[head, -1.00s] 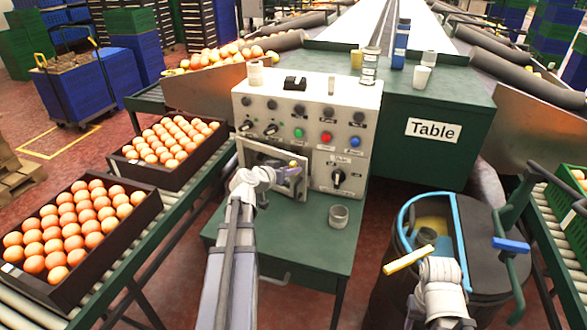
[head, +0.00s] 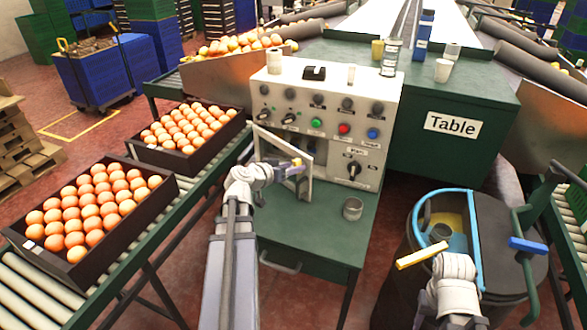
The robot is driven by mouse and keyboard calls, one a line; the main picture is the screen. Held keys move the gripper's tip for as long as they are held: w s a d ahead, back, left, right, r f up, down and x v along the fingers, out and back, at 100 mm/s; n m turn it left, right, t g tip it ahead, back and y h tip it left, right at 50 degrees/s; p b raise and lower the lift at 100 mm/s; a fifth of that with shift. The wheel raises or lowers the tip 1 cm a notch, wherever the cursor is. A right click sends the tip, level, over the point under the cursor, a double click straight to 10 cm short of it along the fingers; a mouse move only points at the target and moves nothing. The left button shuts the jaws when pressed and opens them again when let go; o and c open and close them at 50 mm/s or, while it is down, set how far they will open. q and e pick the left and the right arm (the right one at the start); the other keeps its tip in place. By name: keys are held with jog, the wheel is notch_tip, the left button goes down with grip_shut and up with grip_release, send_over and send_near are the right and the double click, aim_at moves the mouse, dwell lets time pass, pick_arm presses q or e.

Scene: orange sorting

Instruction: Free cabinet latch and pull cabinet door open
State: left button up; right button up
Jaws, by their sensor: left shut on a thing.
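The cabinet (head: 385,110) is a pale control box with buttons and knobs. Its small framed door (head: 266,144) stands ajar, with its right edge swung out towards me and its left edge at the box. My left gripper (head: 297,167) is shut at the door's right edge, where the handle or latch is. The fingers hide the grasped part, so I cannot see the latch's position. My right gripper (head: 450,268) is low at the right, in front of the bin and away from the cabinet. Its jaw state is unclear.
The cabinet stands on a green bench (head: 335,238) with a small grey cup (head: 352,208) right of the door. A dark bin (head: 400,250) stands at right. Cups and bottles stand on top of the cabinet and table.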

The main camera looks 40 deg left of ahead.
dwell(0.4)
pick_arm(q)
jog(key=p+v, duration=0.3)
jog(key=v, duration=0.4)
jog(key=shift+s+r, duration=0.15)
jog(key=shift+s, duration=0.2)
